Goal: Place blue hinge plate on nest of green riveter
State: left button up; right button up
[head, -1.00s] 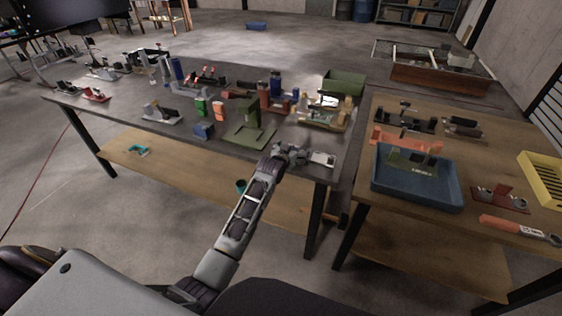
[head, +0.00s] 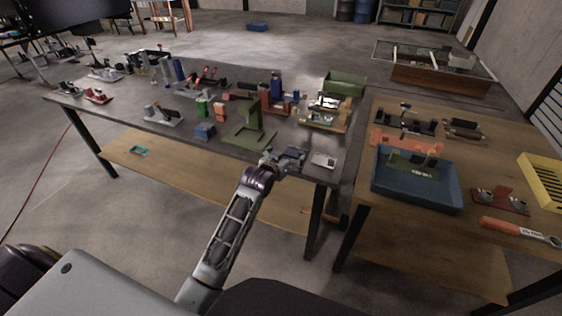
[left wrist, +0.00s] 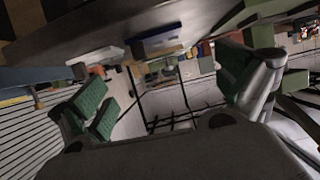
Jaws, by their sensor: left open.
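The green riveter (head: 247,128) stands upright near the front edge of the dark table; part of it also shows at the upper right of the left wrist view (left wrist: 268,10). My left gripper (head: 282,160) is at the table's front edge, right of the riveter's base. In the left wrist view its green-padded fingers (left wrist: 165,88) are spread and nothing is between them. A flat blue piece with a white part, seemingly the blue hinge plate (left wrist: 156,38), lies ahead of the fingers, apart from them. In the head view the gripper largely hides it. My right gripper is not seen.
A light grey plate (head: 324,160) lies at the table's front right corner. A blue block (head: 204,131) and a small green block (head: 201,108) stand left of the riveter. A blue tray (head: 415,193) sits on the wooden table at right.

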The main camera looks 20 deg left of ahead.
pick_arm(q)
jog(key=shift+v, duration=2.05)
jog(key=s+f+g, duration=0.2)
jog(key=s+f, duration=0.3)
jog(key=f, duration=0.9)
jog(key=s+a+f+m+g, duration=0.15)
jog(key=s+f, duration=0.35)
jog(key=f, duration=0.9)
jog(key=s+f+g, duration=0.3)
jog(key=s+f, duration=0.2)
jog(key=f, duration=1)
jog(key=s+a+f+g, duration=0.2)
jog(key=s+f, duration=0.5)
jog(key=s, duration=0.5)
jog(key=s+a+f+g, duration=0.2)
jog(key=s+f, duration=0.5)
jog(key=s, duration=0.5)
jog(key=s+a+f+g+y, duration=0.1)
jog(key=s+a+f, duration=0.3)
jog(key=s, duration=0.9)
notch_tip(320, 180, down, 3)
jog(key=shift+f+m+g, duration=0.1)
jog(key=shift+m+g, duration=0.25)
jog(key=shift+g, duration=0.1)
